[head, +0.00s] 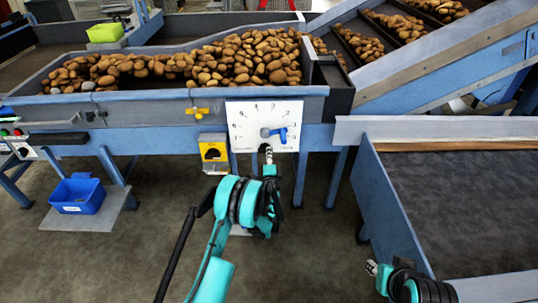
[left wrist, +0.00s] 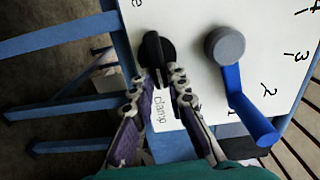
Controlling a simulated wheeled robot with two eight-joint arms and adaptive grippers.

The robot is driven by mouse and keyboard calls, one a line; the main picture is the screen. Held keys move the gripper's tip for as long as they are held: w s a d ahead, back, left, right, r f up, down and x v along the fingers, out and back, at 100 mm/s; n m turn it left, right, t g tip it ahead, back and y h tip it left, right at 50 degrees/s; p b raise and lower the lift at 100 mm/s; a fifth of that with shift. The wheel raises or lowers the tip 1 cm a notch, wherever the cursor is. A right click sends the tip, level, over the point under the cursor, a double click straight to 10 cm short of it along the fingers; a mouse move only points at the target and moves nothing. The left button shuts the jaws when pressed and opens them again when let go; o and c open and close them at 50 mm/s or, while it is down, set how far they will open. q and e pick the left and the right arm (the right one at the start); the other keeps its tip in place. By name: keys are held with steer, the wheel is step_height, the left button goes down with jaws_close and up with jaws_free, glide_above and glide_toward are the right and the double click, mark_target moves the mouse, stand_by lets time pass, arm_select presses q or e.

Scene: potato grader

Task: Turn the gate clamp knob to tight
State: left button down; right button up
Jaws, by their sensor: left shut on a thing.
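The gate clamp knob is a black knob on the white dial plate (head: 246,115), beside the word "clamp" in the left wrist view (left wrist: 153,42). My left gripper (head: 268,157) reaches up to the plate's lower edge and largely hides the knob in the head view. In the left wrist view my left gripper (left wrist: 160,76) has its fingertips on either side of the knob's near end, shut on it. My right gripper (head: 372,268) is low at the right, away from the plate; its fingers are too small to read.
A blue crank handle (head: 281,133) with a grey hub sits on the plate beside the knob. A yellow box (head: 213,152) and yellow valve handle (head: 198,111) are to the left. Potatoes (head: 250,60) fill the trough above. A blue bin (head: 77,195) stands low left.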

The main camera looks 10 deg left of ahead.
arm_select(q)
steer(key=shift+m, duration=0.4)
steer(key=c, duration=1.5)
jaws_free()
steer(key=shift+f, duration=0.1)
